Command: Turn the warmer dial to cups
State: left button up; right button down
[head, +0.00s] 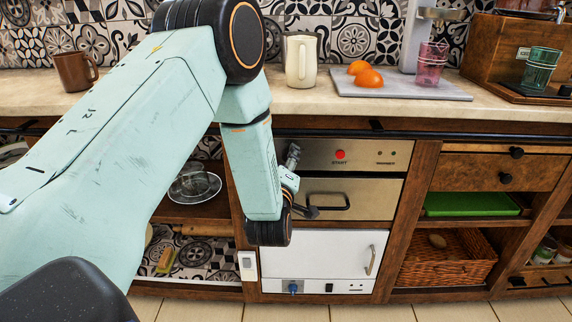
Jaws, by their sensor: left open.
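A steel panel (357,153) carries a red START button (340,155) and, at its right, two small lights above a small label that seems to read WARMER. Below it is a steel drawer front (375,201) with a dark bar handle. I cannot make out a warmer dial on the steel panel; its left end is partly behind my left gripper (298,183). This gripper is open and empty, in front of the left edge of the panel and drawer. Whether it touches anything cannot be told. My right gripper is not in view.
Below the drawer is a white unit (325,255) with a handle and a blue knob (293,288). On the counter stand a brown mug (75,72), a cream pitcher (300,60) and a grey board (430,90) with orange pieces. A wicker basket (445,268) is at lower right.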

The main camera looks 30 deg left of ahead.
pick_arm(q)
grip_shut()
dwell(0.6)
jog(key=shift+d+r+m+g+p, duration=0.1)
jog(key=shift+m+g+p, duration=0.3)
jog(key=shift+m+p, duration=2.7)
jog(key=shift+d+r+m+g+p, duration=0.1)
jog(key=shift+m+g+p, duration=0.3)
jog(key=shift+m+p, duration=2.7)
jog(key=shift+m+y, duration=0.3)
jog(key=shift+m, duration=0.1)
